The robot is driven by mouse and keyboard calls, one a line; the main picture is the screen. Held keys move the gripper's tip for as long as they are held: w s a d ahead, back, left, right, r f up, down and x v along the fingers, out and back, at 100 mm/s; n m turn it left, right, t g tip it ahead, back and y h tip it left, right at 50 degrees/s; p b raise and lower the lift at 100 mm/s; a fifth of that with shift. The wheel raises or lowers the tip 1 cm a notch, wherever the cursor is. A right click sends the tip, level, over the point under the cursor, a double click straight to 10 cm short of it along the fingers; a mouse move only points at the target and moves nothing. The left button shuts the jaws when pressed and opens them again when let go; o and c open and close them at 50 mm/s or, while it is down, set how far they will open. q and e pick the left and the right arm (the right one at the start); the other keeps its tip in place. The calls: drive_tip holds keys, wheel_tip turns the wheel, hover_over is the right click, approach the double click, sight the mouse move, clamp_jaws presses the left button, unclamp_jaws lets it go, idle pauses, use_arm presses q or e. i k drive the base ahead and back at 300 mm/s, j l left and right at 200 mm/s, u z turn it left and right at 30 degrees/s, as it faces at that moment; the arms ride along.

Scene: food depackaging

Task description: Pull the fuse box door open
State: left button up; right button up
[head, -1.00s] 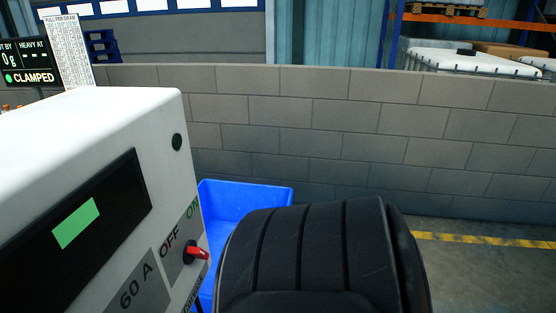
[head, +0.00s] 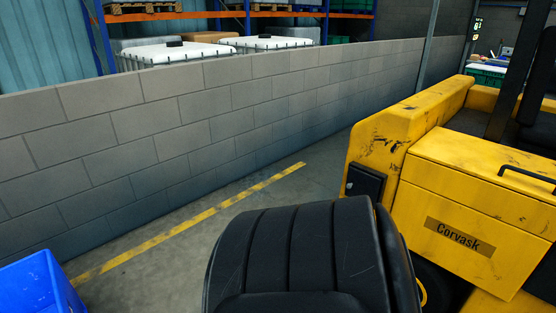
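No door labelled as a fuse box can be made out. A yellow vehicle (head: 395,128) stands at the right. A small black square panel (head: 365,183) with a recess or latch is set in the lower left of its yellow body; I cannot tell whether it is the fuse box door. To its right is a yellow box-shaped cover (head: 478,190) marked "Corvask", with a black handle (head: 526,180) on top; it looks shut. Neither of my grippers is in the head view.
A black ribbed, padded shape (head: 300,250) fills the lower middle and hides the floor behind it. A grey block wall (head: 200,125) runs along the left and back. A blue bin (head: 35,288) is at lower left. Floor with a yellow line (head: 190,220) is clear between.

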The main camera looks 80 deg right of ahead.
sight(359, 182)
drive_tip(key=z, duration=1.6)
